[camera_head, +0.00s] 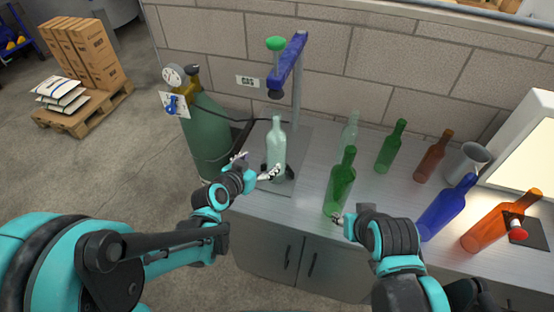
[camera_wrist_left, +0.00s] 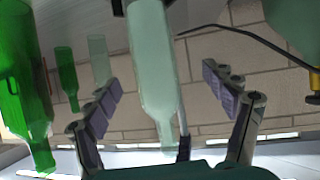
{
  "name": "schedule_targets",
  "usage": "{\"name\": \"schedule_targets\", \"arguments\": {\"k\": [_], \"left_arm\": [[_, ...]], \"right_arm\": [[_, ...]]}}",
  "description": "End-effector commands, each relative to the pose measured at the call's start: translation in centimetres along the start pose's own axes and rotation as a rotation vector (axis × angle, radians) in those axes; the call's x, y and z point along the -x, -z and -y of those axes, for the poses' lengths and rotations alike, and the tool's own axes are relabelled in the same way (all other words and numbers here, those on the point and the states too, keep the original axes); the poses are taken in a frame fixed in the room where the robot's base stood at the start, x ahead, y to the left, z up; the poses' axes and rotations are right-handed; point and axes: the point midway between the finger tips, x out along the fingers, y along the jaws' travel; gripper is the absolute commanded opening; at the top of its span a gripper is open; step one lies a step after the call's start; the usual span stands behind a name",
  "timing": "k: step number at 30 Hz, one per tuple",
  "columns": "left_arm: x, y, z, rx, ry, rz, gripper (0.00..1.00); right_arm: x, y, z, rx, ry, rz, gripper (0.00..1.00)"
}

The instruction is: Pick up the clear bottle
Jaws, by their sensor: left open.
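A pale, clear greenish bottle (camera_head: 276,150) stands upright on the grey base of the stand with the blue arm. My left gripper (camera_head: 256,166) is open beside it, with its fingers pointing toward it. In the left wrist view the pale bottle (camera_wrist_left: 153,75) appears upside down between the two spread fingers of my left gripper (camera_wrist_left: 161,82), with gaps visible on both sides. A second pale clear bottle (camera_head: 348,137) stands farther back on the counter. My right gripper (camera_head: 340,219) is low by the front green bottle (camera_head: 339,187); its fingers are mostly hidden behind its wrist.
A second green bottle (camera_head: 390,148), a brown bottle (camera_head: 433,157), a grey jug (camera_head: 466,163), a blue bottle (camera_head: 447,207) and an orange bottle (camera_head: 495,223) fill the counter's right. The blue stand arm (camera_head: 289,65) overhangs the pale bottle. A green gas cylinder (camera_head: 207,130) stands left.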

Motion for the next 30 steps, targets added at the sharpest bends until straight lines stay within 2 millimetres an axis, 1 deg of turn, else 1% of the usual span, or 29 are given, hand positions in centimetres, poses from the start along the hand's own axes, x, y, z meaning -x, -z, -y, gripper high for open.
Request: {"name": "schedule_targets", "arguments": {"k": [1, 3, 8, 12, 17, 22, 24, 27, 30], "left_arm": [[-1.0, -0.4, -0.1, -0.008, -0.005, -0.021, 0.84], [-1.8, -0.6, -0.2, -0.018, -0.009, -0.044, 0.84], [-2.9, -0.8, -0.3, -0.027, -0.011, -0.067, 0.84], [-4.5, -0.7, -0.4, -0.029, -0.012, -0.067, 0.84], [-5.9, -0.6, -0.6, -0.029, -0.011, -0.067, 0.84], [-8.3, -0.3, -1.2, -0.028, -0.013, -0.066, 0.84], [-9.4, -0.2, -1.1, -0.028, -0.011, -0.066, 0.84], [-10.2, -0.1, -1.1, -0.027, -0.011, -0.066, 0.84], [-10.2, 0.1, -1.1, -0.027, -0.011, -0.066, 0.84]], "right_arm": [[-0.3, -0.2, 0.0, 0.0, 0.0, 0.0, 0.4], [-0.4, -0.3, 0.0, 0.0, 0.0, 0.0, 0.4], [-0.6, -0.4, 0.0, 0.0, 0.0, 0.0, 0.4], [-1.0, -0.7, 0.0, 0.0, 0.0, 0.0, 0.4], [-1.4, -1.0, 0.0, 0.0, 0.0, 0.0, 0.4], [-2.4, -1.7, 0.0, 0.0, 0.0, 0.0, 0.4], [-2.7, -1.9, 0.0, 0.0, 0.0, 0.0, 0.4], [-2.8, -2.0, 0.0, 0.0, 0.0, 0.0, 0.4], [-2.7, -1.9, 0.0, 0.0, 0.0, 0.0, 0.4]]}}
